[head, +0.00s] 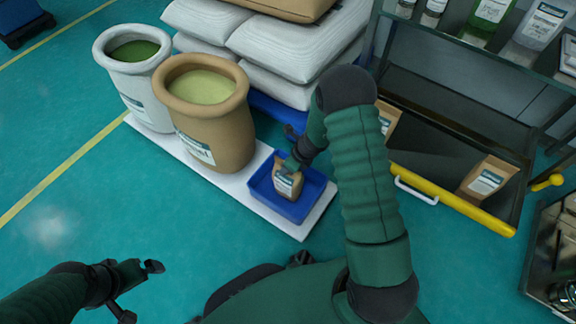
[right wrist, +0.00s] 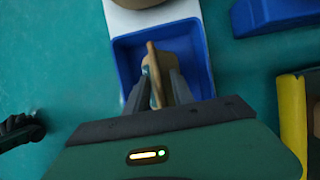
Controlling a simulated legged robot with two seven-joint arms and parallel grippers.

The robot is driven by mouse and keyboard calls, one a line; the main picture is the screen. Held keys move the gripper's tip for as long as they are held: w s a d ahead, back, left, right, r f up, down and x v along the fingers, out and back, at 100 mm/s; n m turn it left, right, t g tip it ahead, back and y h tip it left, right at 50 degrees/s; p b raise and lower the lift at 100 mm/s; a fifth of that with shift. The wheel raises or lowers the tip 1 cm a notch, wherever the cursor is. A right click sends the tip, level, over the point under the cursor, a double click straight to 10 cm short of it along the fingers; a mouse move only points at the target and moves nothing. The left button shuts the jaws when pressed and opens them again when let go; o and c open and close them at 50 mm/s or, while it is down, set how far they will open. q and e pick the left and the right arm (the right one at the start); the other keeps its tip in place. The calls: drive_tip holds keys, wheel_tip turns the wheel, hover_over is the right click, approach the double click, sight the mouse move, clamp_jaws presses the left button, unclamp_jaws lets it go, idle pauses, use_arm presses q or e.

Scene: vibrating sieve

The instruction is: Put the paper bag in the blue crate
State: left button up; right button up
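The small brown paper bag (head: 287,184) with a white label is inside the blue crate (head: 262,191), upright or nearly so. My right gripper (head: 294,163) reaches down over the crate and has its fingers at the top of the bag. In the right wrist view the two fingers (right wrist: 166,90) stand on either side of the bag (right wrist: 153,75), which appears edge-on, with the crate (right wrist: 204,75) around it. The fingers look closed on the bag. Whether the bag touches the crate floor is hard to tell. My left gripper (head: 150,267) is empty and open at the lower left.
The crate sits on a white board (head: 299,230) beside a large tan sack (head: 213,115) and a white sack (head: 133,75). White sacks (head: 270,50) are stacked behind. A yellow-edged drawer (head: 450,198) at right holds other paper bags (head: 487,178).

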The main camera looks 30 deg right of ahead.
drive_tip(key=shift+r+p, duration=0.35)
drive_tip(key=shift+r, duration=0.05)
drive_tip(key=p+v, duration=0.6)
drive_tip(key=v, duration=0.5)
drive_tip(key=shift+s, duration=0.15)
drive_tip(key=s+a+r+n+h, duration=0.1)
drive_tip(key=s+a+r+n, duration=0.5)
drive_tip(key=n, duration=0.9)
drive_tip(key=s+a+r+n+g, duration=0.1)
drive_tip(key=s+a+r+n, duration=0.5)
drive_tip(key=n, duration=1)
wheel_tip(320, 180, up, 3)
drive_tip(key=shift+a+f+n+h, duration=0.2)
drive_tip(key=shift+a+n+h, duration=0.15)
drive_tip(key=shift+a, duration=0.25)
